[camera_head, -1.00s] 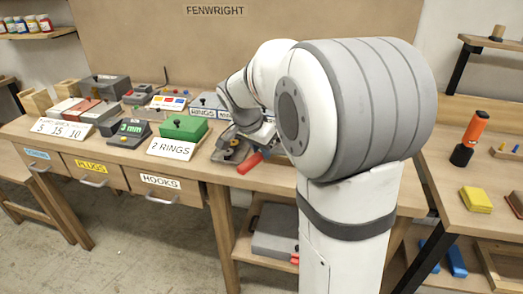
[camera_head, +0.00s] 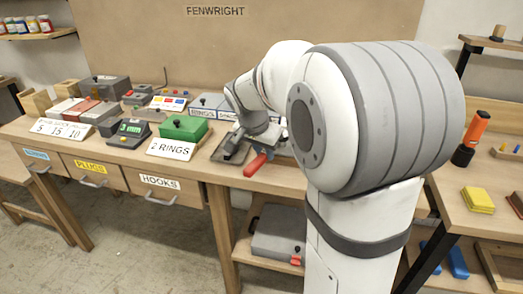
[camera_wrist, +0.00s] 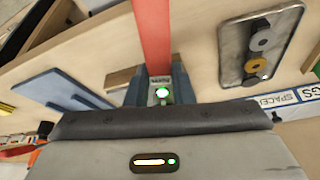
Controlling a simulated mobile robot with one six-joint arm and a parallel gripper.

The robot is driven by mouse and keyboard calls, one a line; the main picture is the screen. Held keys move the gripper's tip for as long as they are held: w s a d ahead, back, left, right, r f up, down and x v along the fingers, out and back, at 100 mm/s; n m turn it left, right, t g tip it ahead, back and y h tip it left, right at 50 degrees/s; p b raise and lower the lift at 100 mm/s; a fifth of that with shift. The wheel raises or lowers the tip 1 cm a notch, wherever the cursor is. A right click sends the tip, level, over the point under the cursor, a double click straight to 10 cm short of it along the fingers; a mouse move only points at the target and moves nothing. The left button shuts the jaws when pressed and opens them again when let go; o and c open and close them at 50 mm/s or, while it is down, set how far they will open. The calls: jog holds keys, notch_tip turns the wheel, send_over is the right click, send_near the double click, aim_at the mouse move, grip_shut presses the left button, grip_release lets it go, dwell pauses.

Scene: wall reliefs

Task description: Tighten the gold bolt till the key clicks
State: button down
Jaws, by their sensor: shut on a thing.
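A key with a red handle (camera_wrist: 152,35) is in my gripper (camera_wrist: 155,88). The handle runs away from the jaws toward the top of the wrist view. A small green light (camera_wrist: 162,93) glows between the jaws. In the head view the red handle (camera_head: 255,165) sticks out over the front of the bench below my gripper (camera_head: 264,140).
A green box (camera_head: 184,127) with a "2 RINGS" sign (camera_head: 171,149) stands left of my gripper on the bench. A gauge with a green display (camera_head: 131,129) is farther left. A blue plate (camera_wrist: 55,93) lies left of the jaws. A side table with an orange-handled tool (camera_head: 472,138) is at right.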

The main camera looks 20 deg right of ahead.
jog(key=shift+r, duration=0.15)
jog(key=shift+r+p, duration=1.65)
jog(key=shift+r, duration=0.75)
